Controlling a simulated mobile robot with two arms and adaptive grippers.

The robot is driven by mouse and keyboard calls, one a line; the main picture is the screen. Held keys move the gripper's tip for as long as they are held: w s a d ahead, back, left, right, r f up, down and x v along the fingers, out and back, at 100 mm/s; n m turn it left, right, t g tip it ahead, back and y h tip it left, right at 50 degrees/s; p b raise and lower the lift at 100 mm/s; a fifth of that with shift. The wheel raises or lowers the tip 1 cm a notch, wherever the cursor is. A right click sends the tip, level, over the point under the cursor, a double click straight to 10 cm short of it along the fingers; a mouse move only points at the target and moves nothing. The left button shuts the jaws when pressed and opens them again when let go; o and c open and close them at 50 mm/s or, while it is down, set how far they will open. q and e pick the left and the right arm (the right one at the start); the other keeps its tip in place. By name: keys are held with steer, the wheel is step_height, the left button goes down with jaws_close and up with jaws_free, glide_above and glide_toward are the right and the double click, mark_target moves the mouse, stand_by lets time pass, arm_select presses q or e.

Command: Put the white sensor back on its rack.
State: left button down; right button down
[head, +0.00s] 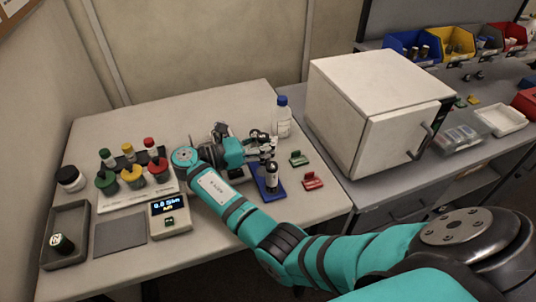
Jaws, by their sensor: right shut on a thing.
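My right arm reaches in from the lower right across the table. Its gripper (269,155) is over the blue rack (279,196) and points down. It is shut on a small white and black cylinder (271,173), which looks like the white sensor. The cylinder is upright over the blue rack. I cannot tell whether its foot touches or is seated in the rack. My left gripper is not in view.
A blue-capped bottle (283,122) stands just behind the gripper. Green (298,158) and red (313,181) small blocks lie to the right. A scale (169,219), a rack of capped vials (137,194) and a grey tray (66,225) are at left. A white oven (375,110) stands right.

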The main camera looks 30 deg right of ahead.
step_height(320, 180, down, 4)
steer(key=shift+w+r, duration=0.15)
steer(key=shift+r, duration=0.05)
steer(key=shift+f, duration=0.3)
steer(key=c, duration=1.2)
jaws_free()
steer(key=shift+c, duration=0.2)
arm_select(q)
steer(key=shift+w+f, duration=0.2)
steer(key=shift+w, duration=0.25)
